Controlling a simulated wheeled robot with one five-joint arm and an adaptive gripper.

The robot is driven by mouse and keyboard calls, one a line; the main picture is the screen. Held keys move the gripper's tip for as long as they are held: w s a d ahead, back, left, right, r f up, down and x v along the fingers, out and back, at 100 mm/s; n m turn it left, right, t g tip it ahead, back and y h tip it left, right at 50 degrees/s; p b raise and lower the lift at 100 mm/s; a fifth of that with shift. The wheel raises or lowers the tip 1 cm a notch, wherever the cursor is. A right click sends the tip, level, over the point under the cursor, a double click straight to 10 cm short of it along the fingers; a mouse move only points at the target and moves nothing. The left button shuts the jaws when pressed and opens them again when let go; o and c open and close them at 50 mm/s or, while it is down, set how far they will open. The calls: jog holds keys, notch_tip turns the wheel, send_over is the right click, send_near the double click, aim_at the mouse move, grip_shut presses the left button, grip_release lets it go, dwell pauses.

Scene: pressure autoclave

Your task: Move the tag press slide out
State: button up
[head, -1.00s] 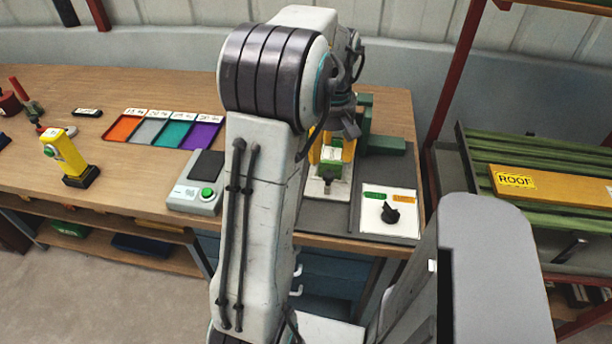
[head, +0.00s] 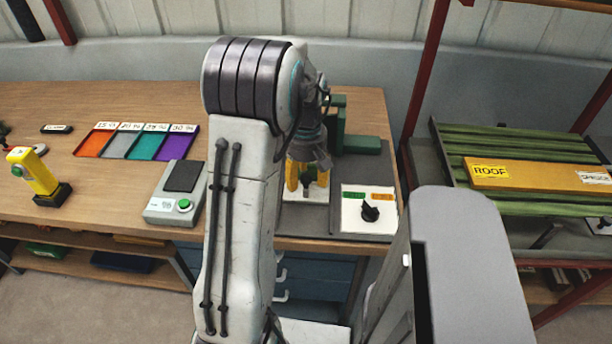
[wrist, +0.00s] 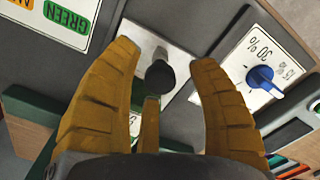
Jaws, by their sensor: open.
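In the head view a dark post (head: 307,182) shows between the fingers. My gripper (head: 307,188) points down over the plate with its yellow fingers open. In the wrist view its fingers (wrist: 165,62) lie either side of the knob, apart from it. A white label is partly hidden behind them.
A panel with a black selector (head: 370,212) and green and orange labels is just right. A grey device with a green button (head: 184,205) and coloured trays (head: 137,142) lie left. A blue dial (wrist: 261,77) shows in the wrist view. A rack (head: 540,205) stands far right.

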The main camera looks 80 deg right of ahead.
jog(key=shift+o, duration=0.2)
grip_shut()
dwell(0.3)
jog(key=shift+a, duration=0.1)
